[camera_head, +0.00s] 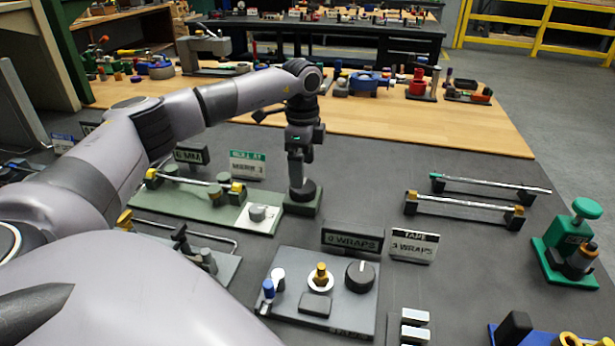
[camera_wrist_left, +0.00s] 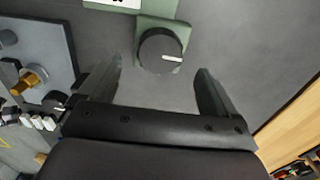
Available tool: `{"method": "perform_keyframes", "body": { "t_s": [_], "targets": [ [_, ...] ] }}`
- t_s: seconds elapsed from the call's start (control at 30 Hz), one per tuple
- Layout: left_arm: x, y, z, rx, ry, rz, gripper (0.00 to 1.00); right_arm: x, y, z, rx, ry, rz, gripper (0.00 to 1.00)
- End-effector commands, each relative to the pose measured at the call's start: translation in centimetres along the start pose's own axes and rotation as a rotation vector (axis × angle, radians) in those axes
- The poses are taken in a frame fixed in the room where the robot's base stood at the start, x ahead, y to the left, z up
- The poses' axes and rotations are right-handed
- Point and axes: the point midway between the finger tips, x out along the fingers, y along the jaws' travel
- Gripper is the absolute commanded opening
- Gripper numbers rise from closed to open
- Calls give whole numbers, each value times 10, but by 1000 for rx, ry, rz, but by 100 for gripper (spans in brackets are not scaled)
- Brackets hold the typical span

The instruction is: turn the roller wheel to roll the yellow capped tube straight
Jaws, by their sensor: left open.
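The roller wheel (camera_head: 303,191) is a black round knob on a small green base, at the right end of the green roller station (camera_head: 262,224). In the left wrist view the wheel (camera_wrist_left: 160,50) shows a white pointer line pointing right. The yellow capped tube (camera_head: 195,180) lies across the station to the left of the wheel, with yellow at both ends. My left gripper (camera_head: 298,172) points down at the wheel. In the wrist view its fingers (camera_wrist_left: 158,72) are open, with the wheel ahead between the tips; I cannot tell whether they touch it. My right gripper is not in view.
A grey panel (camera_head: 285,262) with a black dial (camera_head: 360,277) stands in front of the wheel, with a "0 WRAPS" sign (camera_head: 352,241) behind it. Metal bars on black stands (camera_head: 465,206) are to the right. The grey mat between is mostly clear.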

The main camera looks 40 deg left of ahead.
Motion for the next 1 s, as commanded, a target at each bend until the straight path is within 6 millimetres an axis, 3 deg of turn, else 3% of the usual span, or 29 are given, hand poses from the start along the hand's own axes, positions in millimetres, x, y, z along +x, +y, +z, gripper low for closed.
{"method": "perform_keyframes", "body": {
  "t_s": [0.3,0.63,0.67,0.8,0.83,1.0],
  "targets": [
    [43,0,0,0,-1,2,92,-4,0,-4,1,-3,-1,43],
    [49,0,0,0,0,0,92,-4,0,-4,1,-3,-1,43],
    [49,0,0,0,0,0,89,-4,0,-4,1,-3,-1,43],
    [49,0,0,0,0,0,43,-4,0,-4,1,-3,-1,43],
    [49,0,0,0,1,0,36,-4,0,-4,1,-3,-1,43],
    [48,0,0,3,1,0,36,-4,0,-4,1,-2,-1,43]
  ]
}}
